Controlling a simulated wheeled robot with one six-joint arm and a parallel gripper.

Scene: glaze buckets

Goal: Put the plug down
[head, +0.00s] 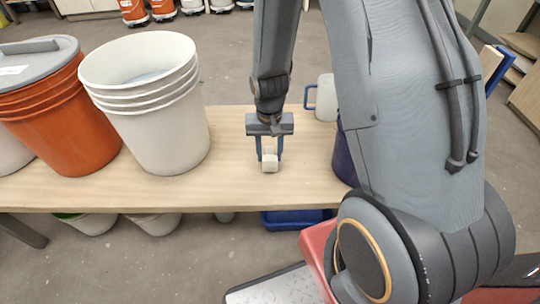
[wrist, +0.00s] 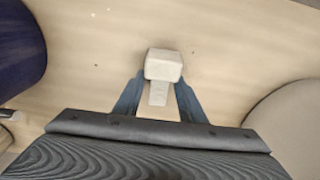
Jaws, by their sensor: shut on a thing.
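The plug (head: 270,164) is a small whitish block in my gripper (head: 269,155), over the middle of the wooden table. In the wrist view the plug (wrist: 163,66) shows a wide block end and a narrower stem, with the blue fingers of my gripper (wrist: 157,92) on either side of the stem. The gripper is shut on the plug. I cannot tell whether the plug touches the table top.
A white bucket (head: 150,120) and an orange bucket (head: 66,125) with a grey lid stand on the table (head: 300,185) to the left. A pale jug (head: 326,97) and a dark purple bucket (head: 344,155) stand to the right. The wood around the plug is clear.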

